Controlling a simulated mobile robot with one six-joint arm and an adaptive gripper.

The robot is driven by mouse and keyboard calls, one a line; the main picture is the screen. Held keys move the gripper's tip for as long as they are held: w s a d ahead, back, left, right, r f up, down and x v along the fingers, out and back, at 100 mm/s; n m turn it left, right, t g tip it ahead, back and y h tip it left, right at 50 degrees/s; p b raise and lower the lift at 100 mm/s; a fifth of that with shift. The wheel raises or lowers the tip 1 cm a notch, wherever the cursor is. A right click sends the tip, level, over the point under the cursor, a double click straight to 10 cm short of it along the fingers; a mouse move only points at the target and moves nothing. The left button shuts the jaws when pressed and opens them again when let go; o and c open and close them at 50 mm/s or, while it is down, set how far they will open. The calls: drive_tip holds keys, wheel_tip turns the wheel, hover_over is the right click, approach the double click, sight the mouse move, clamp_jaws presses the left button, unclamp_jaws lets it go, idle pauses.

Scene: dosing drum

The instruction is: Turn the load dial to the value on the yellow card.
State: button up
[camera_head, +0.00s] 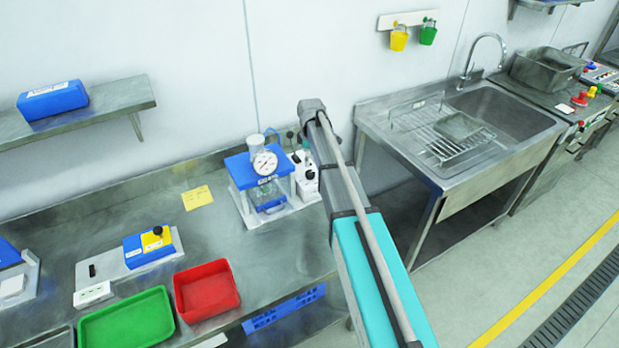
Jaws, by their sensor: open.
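The yellow card (197,197) lies flat on the steel bench, left of a blue and white machine (240,172). Writing on it is too small to read. A round white gauge (265,163) with a dark pointer faces forward on the machine; its marks are not legible. A white unit with black knobs (305,178) stands right of the machine, partly behind my arm. A black knob (157,231) sits on a yellow and blue box at the left. I cannot tell which of these is the load dial. My gripper is not visible; only my arm links show.
A green tray (127,322) and a red tray (207,291) sit at the bench's front. A sink (500,108) with a wire rack (440,130) stands right. A wall shelf (110,100) carries a blue box (52,101). Bench around the card is clear.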

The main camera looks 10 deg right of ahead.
sight(310, 173)
drive_tip(key=shift+f+b, duration=3.2)
drive_tip(key=shift+f, duration=0.35)
drive_tip(key=shift+a, duration=0.1)
drive_tip(key=c, duration=1.1)
drive_tip(key=shift+c, duration=0.2)
